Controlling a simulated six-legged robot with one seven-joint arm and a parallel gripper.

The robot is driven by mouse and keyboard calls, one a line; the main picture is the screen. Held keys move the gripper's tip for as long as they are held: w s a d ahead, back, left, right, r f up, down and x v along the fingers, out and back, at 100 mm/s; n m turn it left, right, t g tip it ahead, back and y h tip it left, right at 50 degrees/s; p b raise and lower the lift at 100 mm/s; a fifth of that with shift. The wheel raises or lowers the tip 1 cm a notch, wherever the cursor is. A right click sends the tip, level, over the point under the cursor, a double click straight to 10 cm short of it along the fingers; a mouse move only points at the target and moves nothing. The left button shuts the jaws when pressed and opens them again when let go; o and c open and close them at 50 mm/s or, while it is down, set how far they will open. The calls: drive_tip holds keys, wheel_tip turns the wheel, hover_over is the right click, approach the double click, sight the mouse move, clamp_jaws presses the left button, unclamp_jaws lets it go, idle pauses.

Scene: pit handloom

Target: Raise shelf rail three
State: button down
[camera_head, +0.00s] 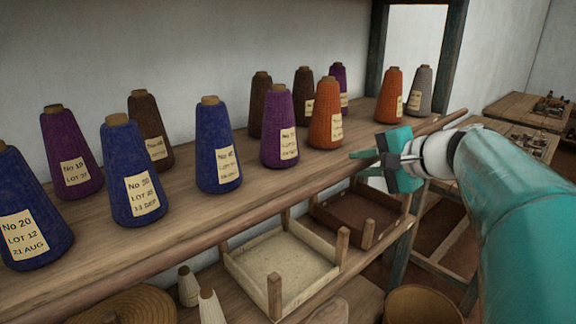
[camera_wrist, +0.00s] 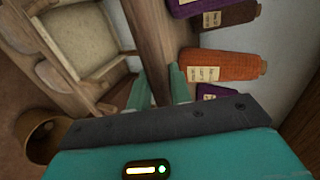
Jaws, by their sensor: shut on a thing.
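The shelf rail (camera_head: 250,207) is a long wooden bar along the front edge of the upper shelf, below the yarn cones. My gripper (camera_head: 364,162) is at the rail's right part, with its teal fingers shut on it. In the wrist view, the rail (camera_wrist: 150,45) runs up the picture from between the two fingertips (camera_wrist: 158,90). The fingers hide part of the rail. Whether the rail is lifted off the shelf, I cannot tell.
Labelled yarn cones stand on the upper shelf (camera_head: 95,232), including an orange cone (camera_head: 326,115) close to my gripper. Below are a pale tray (camera_head: 282,258), a brown tray (camera_head: 350,212) and a round basket (camera_head: 420,303). Wooden tables (camera_head: 525,112) stand at the right.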

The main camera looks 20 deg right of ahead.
drive_tip(key=w+a+r+g+h, duration=0.2)
drive_tip(key=w+r+g+h, duration=0.1)
drive_tip(key=w+g, duration=0.4)
drive_tip(key=shift+a+g, duration=0.3)
drive_tip(key=shift+g, duration=0.6)
drive_tip(key=shift+w+r, duration=0.15)
drive_tip(key=c, duration=1.3)
unclamp_jaws()
drive_tip(key=shift+w, duration=0.1)
drive_tip(key=v, duration=0.7)
drive_tip(key=shift+s+r, duration=0.2)
drive_tip(key=shift+s, duration=0.15)
